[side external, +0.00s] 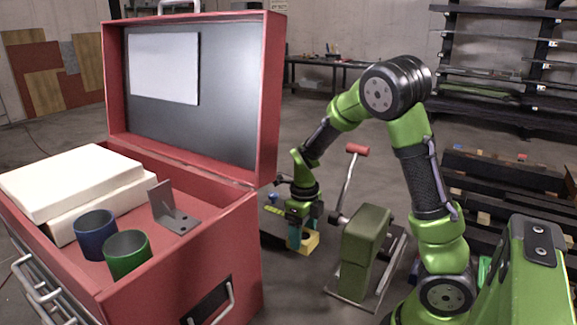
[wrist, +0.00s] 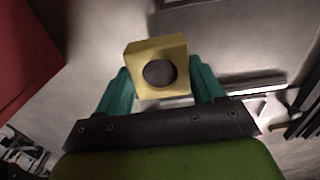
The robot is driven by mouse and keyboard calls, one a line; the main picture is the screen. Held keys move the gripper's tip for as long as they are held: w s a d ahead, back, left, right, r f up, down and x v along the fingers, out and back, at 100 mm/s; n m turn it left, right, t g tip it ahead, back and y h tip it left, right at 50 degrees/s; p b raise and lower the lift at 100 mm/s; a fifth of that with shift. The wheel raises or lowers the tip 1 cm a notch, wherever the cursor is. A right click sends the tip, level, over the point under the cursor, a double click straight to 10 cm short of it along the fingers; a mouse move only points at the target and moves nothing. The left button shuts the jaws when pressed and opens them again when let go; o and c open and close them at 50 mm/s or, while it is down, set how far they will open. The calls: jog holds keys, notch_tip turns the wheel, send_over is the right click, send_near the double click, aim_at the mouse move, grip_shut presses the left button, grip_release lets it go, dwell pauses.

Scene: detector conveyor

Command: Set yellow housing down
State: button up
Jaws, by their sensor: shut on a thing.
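The yellow housing (wrist: 176,47) is a block with a round dark opening in the face turned to the wrist camera. My gripper (wrist: 158,82) has its teal fingers on either side of the housing and is shut on it. In the side external view the housing (side external: 311,241) shows low down, just right of the red tool chest, partly hidden by my gripper (side external: 297,236). I cannot tell whether the housing touches a surface beneath it.
The open red tool chest (side external: 235,240) stands at left, holding white boxes (side external: 75,180), a blue cup (side external: 95,235), a green cup (side external: 127,255) and a grey bracket (side external: 172,208). A green block-shaped unit (side external: 364,240) with a red-handled lever (side external: 357,150) stands right of my gripper.

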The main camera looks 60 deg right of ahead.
aim_at(303, 236)
notch_tip(303, 236, up, 4)
jog(key=shift+d+f, duration=0.1)
jog(key=shift+f, duration=0.2)
jog(key=w+d, duration=0.2)
jog(key=w, duration=0.3)
jog(key=w+d+f, duration=0.1)
jog(key=w, duration=0.4)
jog(key=w+d, duration=0.2)
jog(key=w, duration=0.3)
jog(key=shift+d+f, duration=0.3)
jog(key=shift+d, duration=0.05)
jog(key=shift+f, duration=1.75)
jog(key=shift+f, duration=0.15)
jog(key=o, duration=1.3)
